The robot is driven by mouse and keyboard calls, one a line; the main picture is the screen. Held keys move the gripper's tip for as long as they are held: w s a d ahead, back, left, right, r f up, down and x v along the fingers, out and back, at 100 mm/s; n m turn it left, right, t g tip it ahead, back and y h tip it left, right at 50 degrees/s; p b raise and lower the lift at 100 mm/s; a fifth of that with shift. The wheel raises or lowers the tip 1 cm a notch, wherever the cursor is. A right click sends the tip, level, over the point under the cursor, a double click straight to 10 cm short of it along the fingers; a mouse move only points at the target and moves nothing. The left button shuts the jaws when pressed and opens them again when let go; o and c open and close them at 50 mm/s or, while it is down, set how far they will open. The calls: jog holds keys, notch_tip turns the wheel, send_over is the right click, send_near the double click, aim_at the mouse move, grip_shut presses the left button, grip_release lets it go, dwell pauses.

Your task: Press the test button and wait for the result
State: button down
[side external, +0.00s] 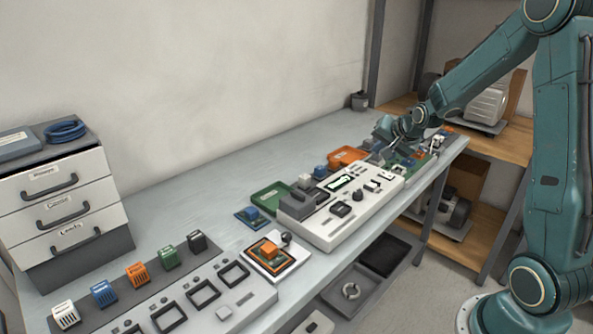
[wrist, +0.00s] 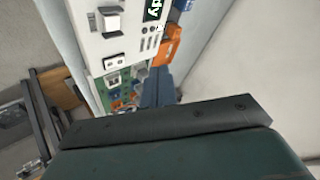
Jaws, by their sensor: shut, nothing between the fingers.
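The white test unit (side external: 345,222) lies on the bench, with a dark display (side external: 341,183) lit in green-white text that seems to read "Ready". Several keys and switches sit on its face, including a dark square one (side external: 341,209); I cannot tell which is the test button. My gripper (side external: 384,136) is shut and empty, beyond the unit's far right end, near a green circuit board (side external: 418,161). It appears apart from the unit's controls. The fingertips are hard to make out.
An orange tray (side external: 347,156) and a green tray (side external: 270,197) lie behind the unit. A small board with an orange block (side external: 269,252) sits left of it. A socket panel (side external: 215,300) is nearest left.

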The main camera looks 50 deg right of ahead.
aim_at(374, 186)
jog(key=shift+f, duration=4.25)
jog(key=shift+f, duration=0.9)
jog(key=shift+r, duration=0.9)
jog(key=shift+r, duration=2.5)
